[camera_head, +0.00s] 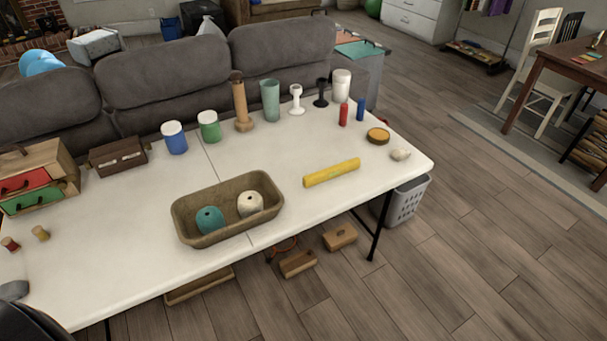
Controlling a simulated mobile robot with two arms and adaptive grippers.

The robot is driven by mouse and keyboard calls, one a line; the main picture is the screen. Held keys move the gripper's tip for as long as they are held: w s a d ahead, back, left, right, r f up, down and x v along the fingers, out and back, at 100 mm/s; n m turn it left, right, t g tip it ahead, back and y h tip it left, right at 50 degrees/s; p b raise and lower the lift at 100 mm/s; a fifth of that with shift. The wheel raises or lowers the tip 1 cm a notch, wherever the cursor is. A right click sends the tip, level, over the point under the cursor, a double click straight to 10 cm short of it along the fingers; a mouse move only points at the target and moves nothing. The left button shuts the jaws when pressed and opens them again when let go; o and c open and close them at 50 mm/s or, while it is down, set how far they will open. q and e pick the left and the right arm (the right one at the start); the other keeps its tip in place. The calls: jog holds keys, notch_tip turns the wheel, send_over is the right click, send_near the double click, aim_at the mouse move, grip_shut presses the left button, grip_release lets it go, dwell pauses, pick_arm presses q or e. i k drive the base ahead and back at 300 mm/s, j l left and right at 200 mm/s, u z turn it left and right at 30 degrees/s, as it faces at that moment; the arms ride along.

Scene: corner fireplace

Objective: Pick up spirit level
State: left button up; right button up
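The spirit level (331,173) is a yellow bar lying flat on the white table (330,220), right of the middle and near the front edge. It lies at a slight slant, its right end farther back. Nothing touches or covers it. Neither of my grippers shows in the head view. A dark rounded shape cuts into the lower left corner, and I cannot tell what it is.
A brown tray (182,222) with teal and cream balls of yarn stands left of the level. A round orange-topped tin (378,136) and a pale stone (401,155) lie to its right. Vases and jars line the back. A grey sofa (180,70) stands behind.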

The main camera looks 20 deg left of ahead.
aim_at(310, 180)
jog(key=i+u, duration=0.1)
jog(key=u, duration=1.35)
jog(key=i+l+u, duration=0.1)
jog(key=l+u, duration=0.35)
jog(key=l, duration=0.2)
jog(key=l+u, duration=0.45)
jog(key=l, duration=0.2)
jog(key=l+u, duration=0.45)
jog(key=l, duration=0.25)
jog(key=k+l+u, duration=0.25)
jog(key=l+u, duration=0.2)
jog(key=l, duration=0.15)
